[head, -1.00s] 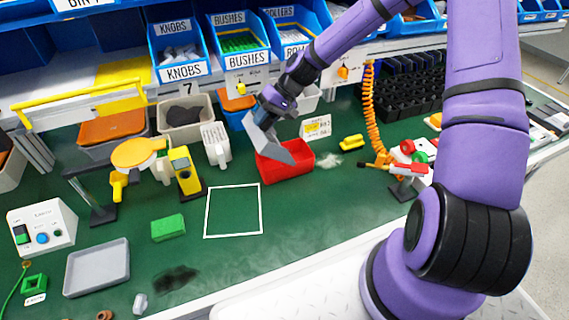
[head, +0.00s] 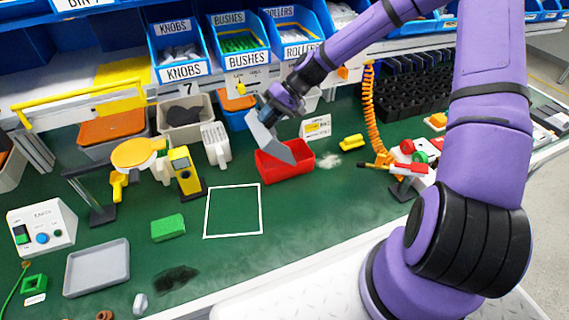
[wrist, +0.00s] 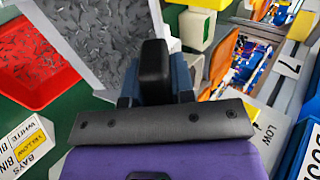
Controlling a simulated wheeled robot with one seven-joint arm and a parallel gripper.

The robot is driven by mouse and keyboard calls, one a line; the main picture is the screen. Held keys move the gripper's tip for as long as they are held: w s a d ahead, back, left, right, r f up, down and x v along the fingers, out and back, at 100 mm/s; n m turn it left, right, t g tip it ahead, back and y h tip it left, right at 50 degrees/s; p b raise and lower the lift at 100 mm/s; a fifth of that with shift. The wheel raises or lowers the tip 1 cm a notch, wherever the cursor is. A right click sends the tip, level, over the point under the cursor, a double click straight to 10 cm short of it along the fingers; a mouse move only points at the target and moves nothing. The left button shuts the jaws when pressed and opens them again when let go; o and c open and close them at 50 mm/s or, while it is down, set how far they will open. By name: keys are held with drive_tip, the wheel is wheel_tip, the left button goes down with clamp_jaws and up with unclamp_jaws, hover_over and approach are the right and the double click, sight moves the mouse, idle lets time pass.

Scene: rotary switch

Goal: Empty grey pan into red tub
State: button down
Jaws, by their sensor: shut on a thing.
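My gripper (head: 266,108) is shut on the black handle (wrist: 155,72) of the grey pan (head: 262,133). The pan is tilted steeply, with its lower edge over the red tub (head: 300,169). In the wrist view the pan (wrist: 103,35) has many small dark grey pieces on its floor. The red tub (wrist: 20,92) beside it there also has many dark grey pieces inside. The tub stands upright on the green bench; the pan hides part of its inside in the head view.
A beige bin (head: 184,118) and a white slotted holder (head: 215,143) stand left of the tub. A small sign (head: 315,127) and yellow block (head: 351,142) are to its right. A white-outlined square (head: 233,211) on the bench in front is empty.

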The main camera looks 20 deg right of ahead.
drive_tip(key=shift+d, duration=0.15)
drive_tip(key=shift+d+r+y, duration=0.15)
drive_tip(key=shift+d+y, duration=0.3)
drive_tip(key=shift+y, duration=0.05)
drive_tip(key=shift+d, duration=0.15)
drive_tip(key=shift+d+r+y, duration=0.15)
drive_tip(key=shift+d+y, duration=0.35)
idle(0.4)
drive_tip(key=shift+d+r+y, duration=0.1)
drive_tip(key=shift+d+y, duration=0.4)
drive_tip(key=shift+d, duration=0.15)
idle(0.4)
drive_tip(key=shift+a, duration=0.15)
idle(1.5)
